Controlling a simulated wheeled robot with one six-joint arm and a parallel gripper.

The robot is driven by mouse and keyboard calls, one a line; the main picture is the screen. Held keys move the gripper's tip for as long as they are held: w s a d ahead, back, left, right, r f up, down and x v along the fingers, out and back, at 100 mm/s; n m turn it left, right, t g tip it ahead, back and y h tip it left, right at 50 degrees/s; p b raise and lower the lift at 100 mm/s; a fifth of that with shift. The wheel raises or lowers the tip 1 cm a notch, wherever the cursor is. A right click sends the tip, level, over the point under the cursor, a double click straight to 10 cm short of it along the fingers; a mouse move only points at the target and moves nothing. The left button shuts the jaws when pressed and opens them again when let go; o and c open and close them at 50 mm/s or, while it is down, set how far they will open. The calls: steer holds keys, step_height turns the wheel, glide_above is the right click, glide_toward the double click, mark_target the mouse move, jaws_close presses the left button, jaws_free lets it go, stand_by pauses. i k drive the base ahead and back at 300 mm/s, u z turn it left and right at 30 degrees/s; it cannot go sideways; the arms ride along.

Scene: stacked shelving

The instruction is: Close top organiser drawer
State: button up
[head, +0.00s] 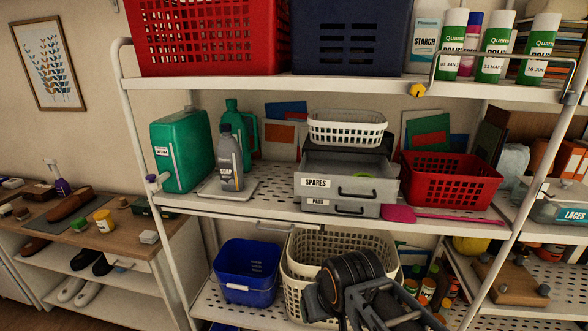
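The grey organiser stands on the middle shelf, its dark top (358,150) partly covered by a white basket. Its top drawer (325,192), labelled SPARES, is pulled out toward me, and its inside shows behind the front. A dark handle (357,194) is on its front. The lower drawer (340,208), labelled PADS, sits under it and looks less far out. My gripper (385,302) is low in front of the bottom shelf, below the organiser and apart from it. Its fingertips are unclear, so I cannot tell its opening.
A white basket (346,128) sits on the organiser. A red basket (449,180) and a pink flat tool (440,215) are to its right. A soap bottle (230,158) and green canister (182,152) are left. A cream basket (297,285) is behind my arm.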

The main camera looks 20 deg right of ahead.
mark_target(300, 181)
steer(key=z, duration=2.45)
steer(key=k, duration=1.15)
steer(key=u, duration=1.4)
steer(key=i, duration=0.5)
steer(key=z, duration=0.05)
